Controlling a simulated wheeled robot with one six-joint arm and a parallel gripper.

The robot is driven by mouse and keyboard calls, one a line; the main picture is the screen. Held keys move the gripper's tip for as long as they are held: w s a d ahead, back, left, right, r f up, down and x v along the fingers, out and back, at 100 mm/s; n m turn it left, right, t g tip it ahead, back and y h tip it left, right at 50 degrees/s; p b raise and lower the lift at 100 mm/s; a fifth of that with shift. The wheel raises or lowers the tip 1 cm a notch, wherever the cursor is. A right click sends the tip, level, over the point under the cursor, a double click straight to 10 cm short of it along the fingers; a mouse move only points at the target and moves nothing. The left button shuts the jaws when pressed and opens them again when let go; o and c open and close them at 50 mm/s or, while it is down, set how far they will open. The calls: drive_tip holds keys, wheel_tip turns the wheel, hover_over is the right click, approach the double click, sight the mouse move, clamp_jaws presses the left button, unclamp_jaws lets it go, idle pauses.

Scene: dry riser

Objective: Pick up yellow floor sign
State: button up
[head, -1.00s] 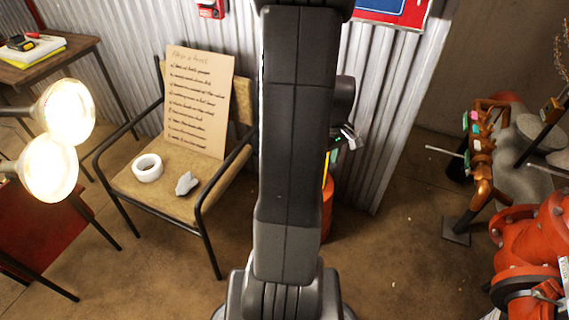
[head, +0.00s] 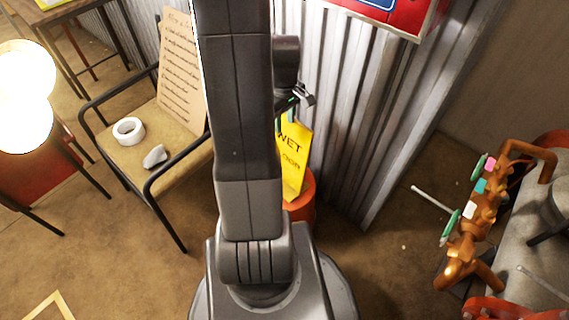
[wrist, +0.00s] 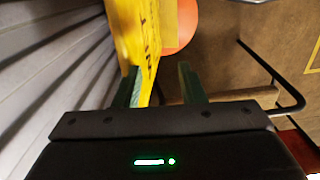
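The yellow floor sign (head: 294,157) with black "WET" lettering stands upright against the corrugated metal wall, partly hidden by my arm. Its lower end meets a red-orange round container (head: 304,201); I cannot tell how it sits there. In the wrist view the sign (wrist: 147,38) runs in from the top, and its near edge shows between the fingers, close to the left one. My gripper (wrist: 159,84) is open, its two green-edged fingers apart. In the head view my gripper (head: 301,97) is at the sign's top, mostly hidden behind my arm.
A chair (head: 180,163) with a cardboard note, a tape roll (head: 128,131) and a grey lump stands left of my arm. Bright lamps (head: 22,110) are at far left. Copper pipework (head: 486,215) is at right. The floor right of the container is clear.

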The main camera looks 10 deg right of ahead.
sight(284, 131)
drive_tip(key=f+b, duration=0.1)
drive_tip(key=f, duration=0.1)
drive_tip(key=f+b, duration=0.1)
drive_tip(key=f, duration=0.2)
drive_tip(key=shift+w+d+f, duration=0.1)
drive_tip(key=shift+w+f, duration=0.1)
drive_tip(key=shift+r, duration=0.1)
clamp_jaws()
idle(1.1)
unclamp_jaws()
